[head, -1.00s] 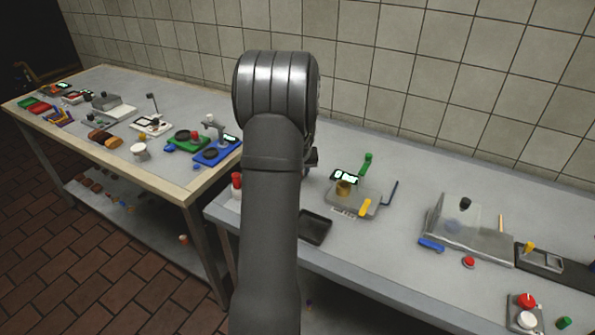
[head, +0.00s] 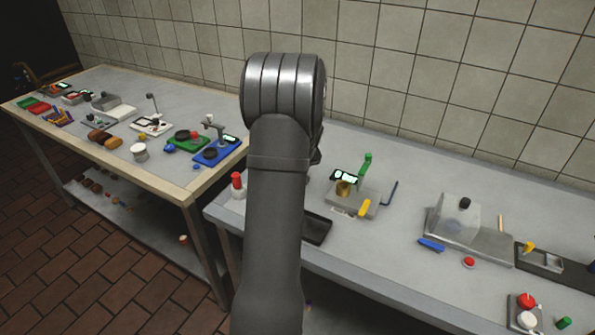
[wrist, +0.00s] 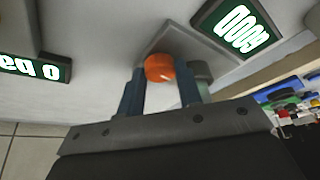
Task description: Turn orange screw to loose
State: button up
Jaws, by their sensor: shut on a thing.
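The orange screw (wrist: 160,67) shows in the wrist view as a rounded orange head in front of a small grey block on a pale surface. My gripper (wrist: 161,88) has its two blue-grey fingers on either side of the screw head and is shut on it. The screw's shank is hidden, and I cannot tell how far it is turned. In the head view my arm hides the gripper and the screw.
Green displays with white lettering flank the screw, at the right (wrist: 237,27) and left (wrist: 35,67). In the head view, a red-topped bottle (head: 237,186), a black tray (head: 318,229) and a grey device with a green handle (head: 365,165) stand near my arm.

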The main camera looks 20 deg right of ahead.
jog(key=shift+d+n+y, duration=0.15)
jog(key=shift+n+y, duration=0.25)
jog(key=shift+n, duration=0.6)
jog(key=o, duration=0.7)
jog(key=v, duration=1.7)
jog(key=shift+r, duration=0.2)
